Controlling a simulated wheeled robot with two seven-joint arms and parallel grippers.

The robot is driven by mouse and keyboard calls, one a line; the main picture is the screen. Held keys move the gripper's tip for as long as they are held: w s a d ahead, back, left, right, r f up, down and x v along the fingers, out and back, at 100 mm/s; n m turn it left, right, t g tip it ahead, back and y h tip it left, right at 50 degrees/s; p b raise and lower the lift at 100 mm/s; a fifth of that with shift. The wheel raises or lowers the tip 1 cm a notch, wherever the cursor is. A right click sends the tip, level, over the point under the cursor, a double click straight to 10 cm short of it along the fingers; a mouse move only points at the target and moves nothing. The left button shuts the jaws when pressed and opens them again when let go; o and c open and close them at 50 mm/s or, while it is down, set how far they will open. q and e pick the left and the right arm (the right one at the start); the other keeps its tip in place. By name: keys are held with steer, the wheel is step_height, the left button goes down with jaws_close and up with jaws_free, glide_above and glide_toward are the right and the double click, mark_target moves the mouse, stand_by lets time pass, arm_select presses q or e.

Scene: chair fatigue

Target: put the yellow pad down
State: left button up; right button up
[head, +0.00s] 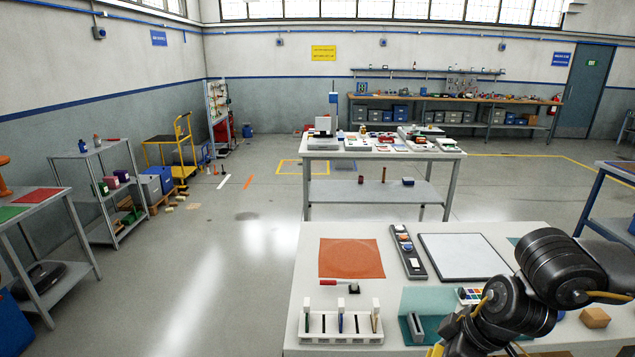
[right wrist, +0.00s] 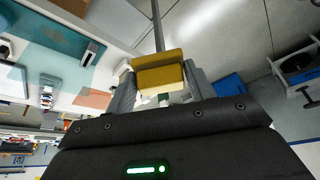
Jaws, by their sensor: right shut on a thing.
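The yellow pad (right wrist: 160,70) is a small thick block. In the right wrist view it sits between the two grey fingers of my right gripper (right wrist: 160,78), which is shut on it. It is held off the table's surface, near the edge of the white table (right wrist: 85,98). In the head view a bit of yellow (head: 436,350) shows at the bottom edge below my right forearm; the fingers there are hidden or cut off. My left gripper is in neither view.
The white table (head: 310,275) bears an orange mat (head: 351,258), a dark tray (head: 408,252), a white panel (head: 464,257), a white rack (head: 340,337), a teal mat (head: 430,298) with a grey holder, and a wooden block (head: 595,318). Bare tabletop shows between them.

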step_height(320, 180, down, 2)
steer(key=shift+w+b, duration=0.1)
steer(key=shift+b, duration=0.4)
steer(key=s+f+m, duration=0.2)
steer(key=f, duration=0.5)
steer(key=s+f+m+t+h, duration=0.1)
steer(key=s+f+m, duration=0.1)
steer(key=f, duration=0.4)
steer(key=shift+f+m+h, duration=0.3)
steer(key=shift+f+m, duration=0.1)
steer(key=shift+m, duration=0.2)
